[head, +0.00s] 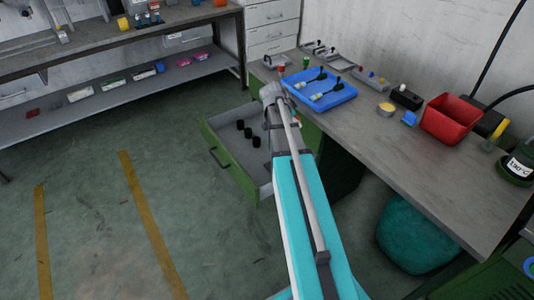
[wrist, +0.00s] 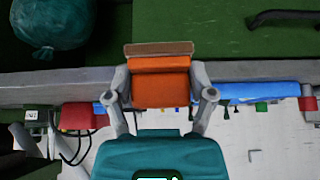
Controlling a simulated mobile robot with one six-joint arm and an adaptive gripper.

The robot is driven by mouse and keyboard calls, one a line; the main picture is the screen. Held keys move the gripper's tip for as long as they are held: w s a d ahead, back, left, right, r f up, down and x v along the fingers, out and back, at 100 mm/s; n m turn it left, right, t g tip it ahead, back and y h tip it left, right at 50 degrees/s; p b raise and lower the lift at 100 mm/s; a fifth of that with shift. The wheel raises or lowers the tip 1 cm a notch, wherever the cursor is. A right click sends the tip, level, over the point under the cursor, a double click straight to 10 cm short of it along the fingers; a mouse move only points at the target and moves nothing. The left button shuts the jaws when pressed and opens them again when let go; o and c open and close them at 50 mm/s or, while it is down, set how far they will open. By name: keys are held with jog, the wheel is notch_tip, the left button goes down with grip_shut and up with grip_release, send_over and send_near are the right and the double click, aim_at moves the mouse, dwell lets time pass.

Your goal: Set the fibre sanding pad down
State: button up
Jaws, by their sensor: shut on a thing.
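The fibre sanding pad (wrist: 160,82), an orange block with a tan-brown strip along one edge, is held between the two fingers of my gripper (wrist: 160,92) in the wrist view. The gripper is shut on it, and the pad seems clear of any surface. In the head view my arm reaches away to the table's near edge, beside the open drawer. The arm end hides the fingers and the pad there.
The grey table (head: 375,145) carries a blue tray (head: 341,96) with tools, a yellow tin (head: 386,109), a blue block (head: 409,118) and a red bin (head: 450,121). The open green drawer (head: 222,160) holds black cylinders (head: 248,133). A teal bag (head: 410,240) stands below the table.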

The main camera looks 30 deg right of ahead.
jog(key=s+f+b, duration=0.3)
jog(key=f+b, duration=0.6)
jog(key=s+a+f+b, duration=0.1)
jog(key=s+f+b, duration=0.2)
jog(key=f+b, duration=0.6)
jog(key=shift+a+f, duration=0.15)
jog(key=shift+f, duration=0.45)
jog(key=w+d+f+b, duration=0.2)
jog(key=w+f+b, duration=0.1)
jog(key=w+d+f+b, duration=0.3)
jog(key=w, duration=0.1)
jog(key=w+d+f+b, duration=0.2)
jog(key=w+f+b, duration=0.1)
jog(key=shift+w+d, duration=0.3)
jog(key=shift+d, duration=0.1)
jog(key=shift+f, duration=0.1)
jog(key=shift+w+d+f+b, duration=0.2)
jog(key=shift+w+f+b, duration=0.15)
jog(key=shift+f+b, duration=0.15)
notch_tip(320, 180, down, 3)
jog(key=b, duration=0.3)
